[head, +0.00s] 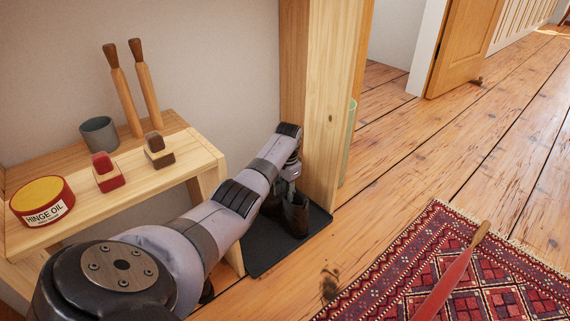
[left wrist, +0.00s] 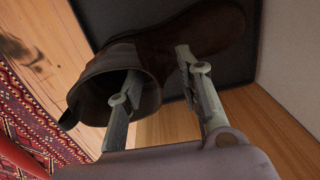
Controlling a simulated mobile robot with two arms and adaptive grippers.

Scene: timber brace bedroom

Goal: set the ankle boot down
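A dark brown ankle boot (head: 297,216) is at the black tray (head: 262,262) on the floor, beside the timber post. It appears to stand on the tray. The boot (left wrist: 112,86) also shows in the left wrist view, its opening facing the camera and its toe over the black tray (left wrist: 256,40). My left gripper (head: 290,188) reaches down to the boot's top. In the left wrist view the left gripper (left wrist: 157,70) has its fingers apart, one in the boot's opening and one outside the shaft. My right gripper is not in view.
A timber post (head: 325,110) rises close behind the tray. A wooden bench (head: 110,190) at left carries a hinge oil tin (head: 42,200), a grey cup (head: 99,134) and brushes. A patterned rug (head: 500,270) with a long red object (head: 448,282) above it lies right.

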